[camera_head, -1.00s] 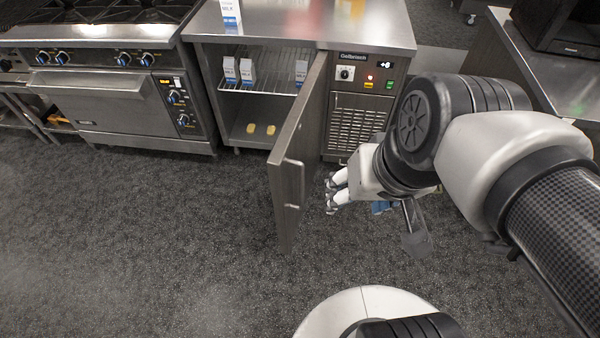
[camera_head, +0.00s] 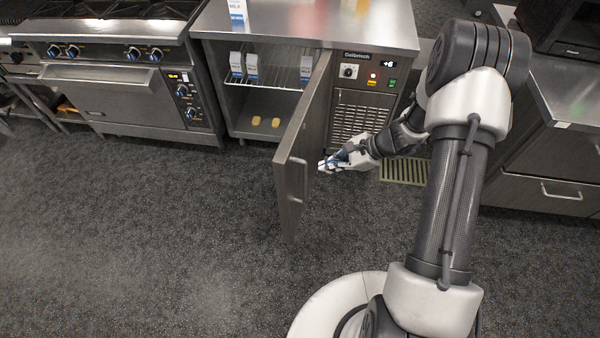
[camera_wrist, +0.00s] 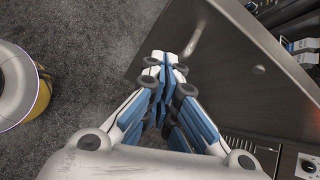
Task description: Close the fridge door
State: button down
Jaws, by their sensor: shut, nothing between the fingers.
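The fridge door (camera_head: 305,140) is grey and stands wide open, swung out toward me from the fridge (camera_head: 350,26). Its bar handle (camera_head: 299,174) is on the face turned to the right; it also shows in the wrist view (camera_wrist: 190,36). My gripper (camera_head: 323,165) is just to the right of the door, beside the handle face. In the wrist view my gripper (camera_wrist: 165,58) is shut and empty, its fingertips close to the door face (camera_wrist: 225,60) near the handle. I cannot tell whether they touch it.
Inside the fridge, milk cartons (camera_head: 251,66) stand on a wire shelf and yellow items (camera_head: 256,121) lie below. An oven (camera_head: 120,85) is at left, a drawer counter (camera_head: 545,190) at right. The floor (camera_head: 170,230) in front is clear.

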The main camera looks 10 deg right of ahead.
notch_tip(320, 180, down, 10)
jog(key=d+m, duration=0.2)
jog(key=m, duration=0.2)
jog(key=b, duration=0.2)
send_near(290, 189)
notch_tip(290, 189, down, 4)
jog(key=s+d, duration=0.1)
jog(key=shift+t, duration=0.4)
jog(key=a, duration=0.1)
jog(key=w+a, duration=0.1)
jog(key=w+a+b, duration=0.1)
jog(key=shift+a, duration=0.4)
jog(key=shift+s+a, duration=0.1)
